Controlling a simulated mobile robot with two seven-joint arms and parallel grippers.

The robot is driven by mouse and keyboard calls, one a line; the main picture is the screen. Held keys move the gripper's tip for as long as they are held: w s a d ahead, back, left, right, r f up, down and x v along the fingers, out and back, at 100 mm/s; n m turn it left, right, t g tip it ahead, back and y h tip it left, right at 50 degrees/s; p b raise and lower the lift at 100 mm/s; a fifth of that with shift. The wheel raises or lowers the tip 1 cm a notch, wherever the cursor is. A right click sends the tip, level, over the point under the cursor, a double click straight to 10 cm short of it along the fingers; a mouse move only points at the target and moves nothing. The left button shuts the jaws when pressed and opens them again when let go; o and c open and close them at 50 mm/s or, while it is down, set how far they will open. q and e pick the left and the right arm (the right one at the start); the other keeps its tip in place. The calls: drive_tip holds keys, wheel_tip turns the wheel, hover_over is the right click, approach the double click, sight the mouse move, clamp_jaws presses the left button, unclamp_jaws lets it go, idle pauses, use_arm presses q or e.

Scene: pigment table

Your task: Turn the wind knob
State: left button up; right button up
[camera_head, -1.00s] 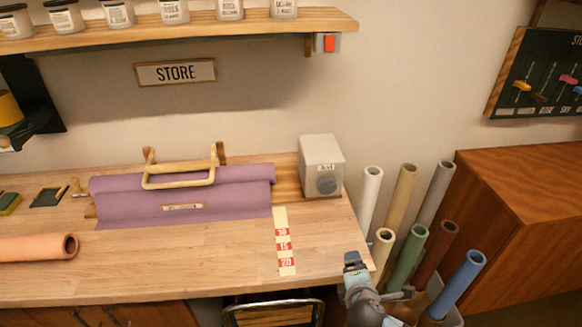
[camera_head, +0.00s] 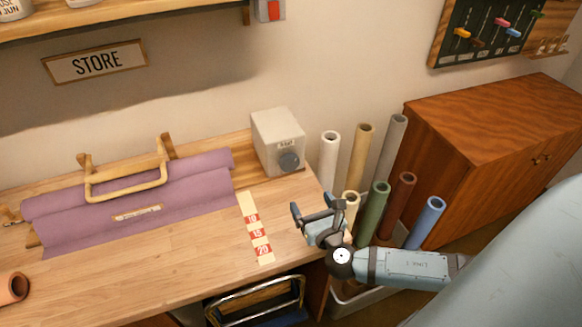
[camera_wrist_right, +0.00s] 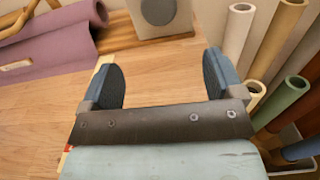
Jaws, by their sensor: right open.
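The wind knob (camera_head: 289,161) is a round grey dial on the front of a pale box (camera_head: 277,133) at the back right of the table. In the right wrist view the knob (camera_wrist_right: 158,11) shows at the top edge, partly cut off, ahead of the fingers. My right gripper (camera_head: 318,208) is open and empty. It is over the table's right front corner, nearer to me than the knob and apart from it. In the right wrist view the gripper's two dark fingers (camera_wrist_right: 160,77) stand wide apart with bare wood between them. My left gripper is not in view.
A purple roll (camera_head: 130,205) with a wooden handle lies on the table (camera_head: 180,262) left of the box. A measuring strip (camera_head: 255,228) lies in front of the box. Several upright paper rolls (camera_head: 375,205) stand right of the table, close to my right arm.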

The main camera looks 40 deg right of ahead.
sight(291, 167)
drive_tip(key=shift+w, duration=0.5)
drive_tip(key=p+x, duration=0.2)
drive_tip(key=x, duration=1)
drive_tip(key=shift+r, duration=0.1)
drive_tip(key=shift+w+d, duration=0.1)
drive_tip(key=shift+w, duration=0.35)
drive_tip(key=c, duration=0.9)
